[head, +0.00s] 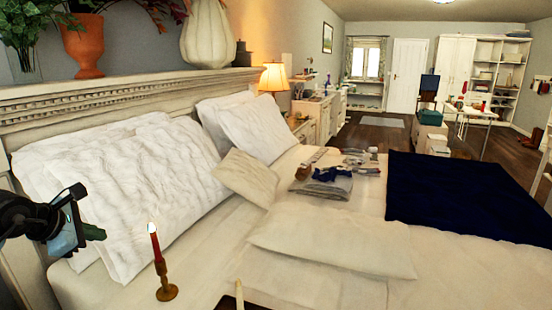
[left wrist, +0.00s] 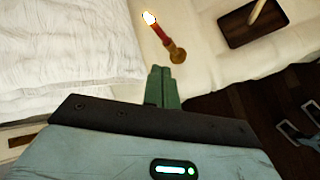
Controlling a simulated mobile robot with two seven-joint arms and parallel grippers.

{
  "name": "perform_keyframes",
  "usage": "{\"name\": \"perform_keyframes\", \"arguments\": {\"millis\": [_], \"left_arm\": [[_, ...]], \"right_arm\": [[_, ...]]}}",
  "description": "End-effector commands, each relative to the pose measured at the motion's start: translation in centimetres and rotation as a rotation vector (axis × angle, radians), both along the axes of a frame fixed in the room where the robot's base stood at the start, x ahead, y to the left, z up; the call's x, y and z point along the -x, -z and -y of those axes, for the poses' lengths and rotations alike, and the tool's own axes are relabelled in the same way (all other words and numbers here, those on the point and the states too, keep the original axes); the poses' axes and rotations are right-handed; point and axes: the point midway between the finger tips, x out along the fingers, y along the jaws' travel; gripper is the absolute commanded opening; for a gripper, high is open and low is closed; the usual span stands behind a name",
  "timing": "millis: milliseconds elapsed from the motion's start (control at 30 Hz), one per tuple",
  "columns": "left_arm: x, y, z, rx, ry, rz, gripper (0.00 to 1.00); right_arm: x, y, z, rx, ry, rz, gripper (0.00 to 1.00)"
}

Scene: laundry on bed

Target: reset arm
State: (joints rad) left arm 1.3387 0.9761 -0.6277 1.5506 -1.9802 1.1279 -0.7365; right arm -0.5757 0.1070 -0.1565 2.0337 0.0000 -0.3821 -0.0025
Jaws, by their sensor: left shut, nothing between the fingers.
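My left gripper (head: 97,233) is at the left edge of the head view, over the near left corner of the bed (head: 100,285). It is shut with nothing in it. In the left wrist view its green fingers (left wrist: 162,88) are pressed together, and they point toward a lit red candle (left wrist: 160,32). The red candle (head: 155,245) stands in a brass holder (head: 167,292) on the bed, to the right of the gripper in the head view and apart from it. My right gripper is in neither view.
White pillows (head: 150,185) lean on the headboard (head: 130,90). Folded clothes (head: 328,185) and a dark blue blanket (head: 460,195) lie farther along the bed. A dark tray (left wrist: 240,32) with a pale candle (left wrist: 256,10) is near the bed's front edge. Dark wooden floor (left wrist: 240,120) is beside the bed.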

Motion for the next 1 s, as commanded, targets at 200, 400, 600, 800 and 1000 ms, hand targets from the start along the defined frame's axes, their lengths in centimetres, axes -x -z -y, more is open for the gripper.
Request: {"name": "perform_keyframes", "arguments": {"millis": [200,400,600,800,1000], "left_arm": [[1.4,4.2,6.9,0.258,0.065,-0.059,0.00],[4.1,7.7,13.8,0.587,0.085,-0.148,0.00],[8.5,10.4,20.7,1.062,0.007,-0.300,0.00],[12.7,12.1,24.1,1.547,-0.204,-0.475,0.00],[16.6,14.8,24.4,1.998,-0.547,-0.645,0.00]], "right_arm": [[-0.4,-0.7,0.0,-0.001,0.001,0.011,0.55],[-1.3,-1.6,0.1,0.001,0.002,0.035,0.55],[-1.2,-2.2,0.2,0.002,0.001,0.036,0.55],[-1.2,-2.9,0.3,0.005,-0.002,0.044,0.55],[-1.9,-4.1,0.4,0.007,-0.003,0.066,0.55]]}}
